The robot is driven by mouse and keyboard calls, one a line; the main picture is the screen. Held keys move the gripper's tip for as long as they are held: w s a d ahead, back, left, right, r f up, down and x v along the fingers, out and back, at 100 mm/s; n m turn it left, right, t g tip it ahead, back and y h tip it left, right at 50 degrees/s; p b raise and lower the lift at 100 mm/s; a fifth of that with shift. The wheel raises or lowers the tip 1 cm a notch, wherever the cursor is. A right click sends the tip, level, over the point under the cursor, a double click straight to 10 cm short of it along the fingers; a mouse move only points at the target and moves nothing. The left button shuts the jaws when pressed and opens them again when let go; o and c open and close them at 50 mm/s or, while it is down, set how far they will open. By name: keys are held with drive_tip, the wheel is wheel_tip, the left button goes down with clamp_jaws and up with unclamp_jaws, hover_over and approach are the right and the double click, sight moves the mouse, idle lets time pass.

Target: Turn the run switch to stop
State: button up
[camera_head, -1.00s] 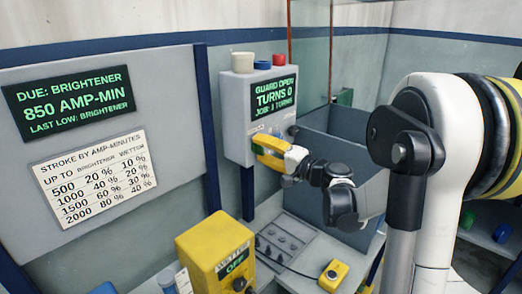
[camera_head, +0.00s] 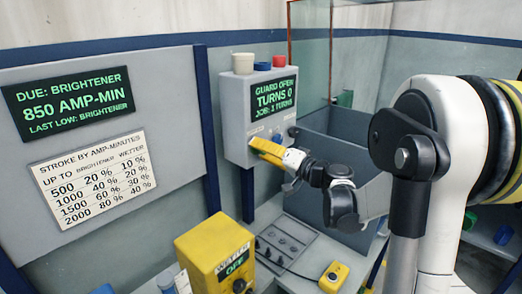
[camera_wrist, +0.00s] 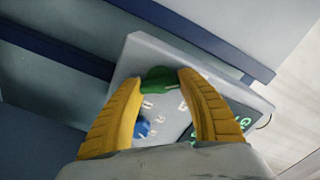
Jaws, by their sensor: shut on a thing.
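The grey control box (camera_head: 236,112) is on the wall behind my gripper, with a lit display reading "GUARD OPEN, TURNS 0". My gripper (camera_wrist: 160,84) has its yellow fingers closed on a green knob (camera_wrist: 157,73) on the box's face, one finger on each side. A blue knob (camera_wrist: 141,127) sits apart from it on the same face. In the head view my gripper (camera_head: 260,149) is at the lower front of the box and hides the green knob. The small marks around the knobs are too blurred to read, so the switch setting cannot be told.
White, blue and red caps (camera_head: 262,66) stand on top of the box. A yellow wetter box (camera_head: 207,252) showing OFF is below, left of a small yellow box (camera_head: 334,277). A grey tank (camera_head: 335,128) stands right of the control box.

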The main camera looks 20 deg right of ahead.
drive_tip(key=o, duration=1.2)
drive_tip(key=shift+c, duration=0.2)
drive_tip(key=v, duration=1.2)
